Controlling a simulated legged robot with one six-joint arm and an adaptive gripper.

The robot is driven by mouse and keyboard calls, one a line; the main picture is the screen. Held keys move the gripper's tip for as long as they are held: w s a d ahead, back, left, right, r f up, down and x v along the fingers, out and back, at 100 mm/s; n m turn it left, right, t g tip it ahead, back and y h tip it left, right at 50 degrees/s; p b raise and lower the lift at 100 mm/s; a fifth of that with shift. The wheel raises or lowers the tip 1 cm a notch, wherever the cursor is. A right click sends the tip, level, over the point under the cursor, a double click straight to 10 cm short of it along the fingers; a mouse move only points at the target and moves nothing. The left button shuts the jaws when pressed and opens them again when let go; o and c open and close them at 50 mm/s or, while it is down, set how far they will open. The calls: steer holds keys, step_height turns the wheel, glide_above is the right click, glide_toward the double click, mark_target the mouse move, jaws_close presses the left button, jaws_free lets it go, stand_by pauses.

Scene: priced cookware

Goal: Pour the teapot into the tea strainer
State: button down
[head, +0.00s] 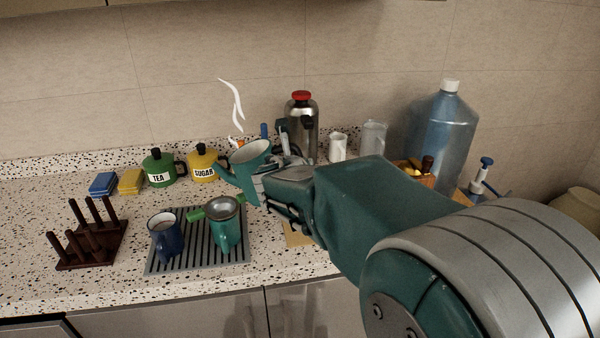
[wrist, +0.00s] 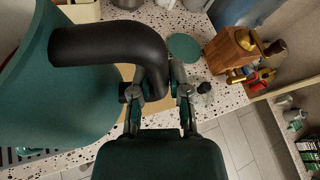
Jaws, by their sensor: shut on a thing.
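My gripper (wrist: 158,98) is shut on the black handle of the teal teapot (head: 243,170), and the handle also shows in the wrist view (wrist: 115,42). The teapot is held up above the counter, its spout toward the left and its top open, with white steam above it. The tea strainer (head: 221,207), with a green handle, sits on top of a teal mug (head: 227,236) on the striped mat. The teapot is above and a little right of and behind the strainer. The fingertips are partly hidden by my arm in the head view.
A blue mug (head: 164,238) stands left of the teal mug on the mat (head: 190,262). A dark peg rack (head: 90,245) is further left. Green TEA (head: 158,168) and yellow SUGAR (head: 203,163) pots stand behind. A flask (head: 301,125) and a large water bottle (head: 440,135) stand at the back.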

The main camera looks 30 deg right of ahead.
mark_target(291, 142)
steer(key=shift+r, duration=0.55)
steer(key=r+n, duration=0.1)
steer(key=w+a+r+n+h, duration=0.1)
steer(key=r, duration=0.1)
steer(key=a+r+n+h, duration=0.1)
steer(key=r, duration=0.1)
steer(key=shift+w+g, duration=0.2)
steer(key=shift+g, duration=0.1)
steer(key=w+a+r+n+h, duration=0.1)
steer(key=w+a+r+n, duration=0.1)
steer(key=a+n, duration=0.1)
steer(key=shift+w+a+h, duration=0.15)
steer(key=shift+a+h, duration=0.05)
steer(key=shift+h, duration=0.2)
steer(key=w+a+n+h, duration=0.1)
steer(key=w+a+n, duration=0.1)
steer(key=a, duration=0.1)
steer(key=w+a+n+h, duration=0.1)
steer(key=w+a+n, duration=0.1)
steer(key=a, duration=0.2)
steer(key=w+a+n+t, duration=0.1)
steer(key=w+a+n, duration=0.2)
steer(key=shift+a+r+h, duration=0.2)
steer(key=shift+r+h, duration=0.15)
steer(key=shift+h, duration=0.05)
stand_by(4.5)
